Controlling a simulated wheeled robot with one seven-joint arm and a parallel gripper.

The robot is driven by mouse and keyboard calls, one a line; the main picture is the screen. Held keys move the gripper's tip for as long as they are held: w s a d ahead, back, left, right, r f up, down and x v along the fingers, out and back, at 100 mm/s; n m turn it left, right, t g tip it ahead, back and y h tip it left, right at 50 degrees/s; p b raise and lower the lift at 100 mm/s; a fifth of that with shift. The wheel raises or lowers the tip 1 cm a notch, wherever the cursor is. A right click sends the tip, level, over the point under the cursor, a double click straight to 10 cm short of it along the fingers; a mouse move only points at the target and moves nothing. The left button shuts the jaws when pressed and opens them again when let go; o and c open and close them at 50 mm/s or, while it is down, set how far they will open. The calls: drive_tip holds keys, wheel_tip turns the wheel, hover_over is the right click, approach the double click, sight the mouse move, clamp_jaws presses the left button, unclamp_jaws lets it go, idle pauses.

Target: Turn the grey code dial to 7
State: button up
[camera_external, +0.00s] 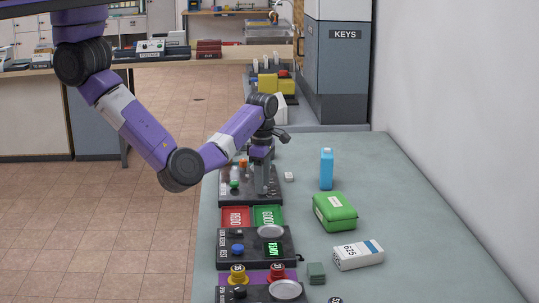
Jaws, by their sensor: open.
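My gripper (262,181) points down over the farthest dark panel (231,194) on the table. Its fingers are open and grey, and they reach close to the panel's right half. I cannot tell whether they touch anything. That panel bears small knobs, among them a green one (234,184) and an orange-red one (243,163). I cannot make out the grey code dial for certain; it may be hidden by the fingers or too small to tell. No dial number is readable.
Nearer are red (236,216) and green (268,215) trays and a dark box (256,256) with a green READY display. A blue carton (326,169), green case (335,211) and white box (358,255) stand right. The table's right side (410,220) is mostly clear before the wall.

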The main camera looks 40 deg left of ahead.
drive_tip(key=shift+f, duration=0.45)
drive_tip(key=shift+c, duration=0.4)
clamp_jaws()
